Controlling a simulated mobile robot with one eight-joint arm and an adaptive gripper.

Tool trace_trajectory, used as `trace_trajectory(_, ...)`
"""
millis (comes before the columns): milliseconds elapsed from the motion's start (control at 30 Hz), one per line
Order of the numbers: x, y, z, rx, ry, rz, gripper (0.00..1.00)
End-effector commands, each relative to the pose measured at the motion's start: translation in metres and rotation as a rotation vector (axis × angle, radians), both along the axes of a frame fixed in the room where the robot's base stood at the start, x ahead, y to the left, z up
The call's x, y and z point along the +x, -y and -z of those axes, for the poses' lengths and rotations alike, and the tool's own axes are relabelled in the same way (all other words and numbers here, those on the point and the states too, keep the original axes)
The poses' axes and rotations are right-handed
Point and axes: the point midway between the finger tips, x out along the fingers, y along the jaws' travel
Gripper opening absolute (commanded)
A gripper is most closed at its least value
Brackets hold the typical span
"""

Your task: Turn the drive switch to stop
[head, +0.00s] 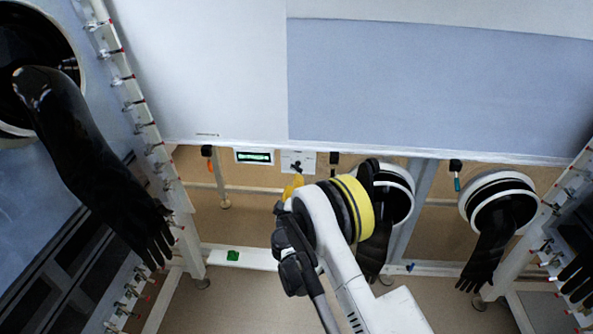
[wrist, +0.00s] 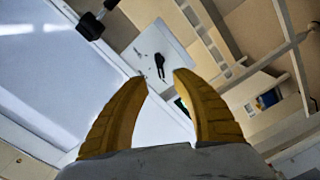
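The drive switch appears to be a small black knob (wrist: 160,62) on a white plate (wrist: 176,48) in the wrist view. It lies beyond my fingertips, between and slightly above them in the picture. In the head view the white plate (head: 290,158) is on the wall under the cabinet, with the small dark knob (head: 297,164) on it. I cannot read its position marks. My gripper (wrist: 162,80) has two yellow fingers, apart with nothing between them. In the head view my yellow gripper (head: 292,186) is just below the plate, partly hidden by my arm; no contact shows.
A lit green display (head: 253,157) is left of the plate. Black gloves hang from round ports, one (head: 375,235) close behind my arm and one (head: 487,255) at right. A large black glove (head: 95,165) hangs at left. A black fitting (wrist: 90,26) shows near the cabinet edge.

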Motion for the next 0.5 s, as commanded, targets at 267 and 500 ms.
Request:
trace_trajectory(267, 0.057, 0.003, 0.003, 0.001, -0.001, 0.002, 0.32)
trace_trajectory(500, 0.081, 0.004, 0.001, 0.001, -0.001, 0.002, 0.32)
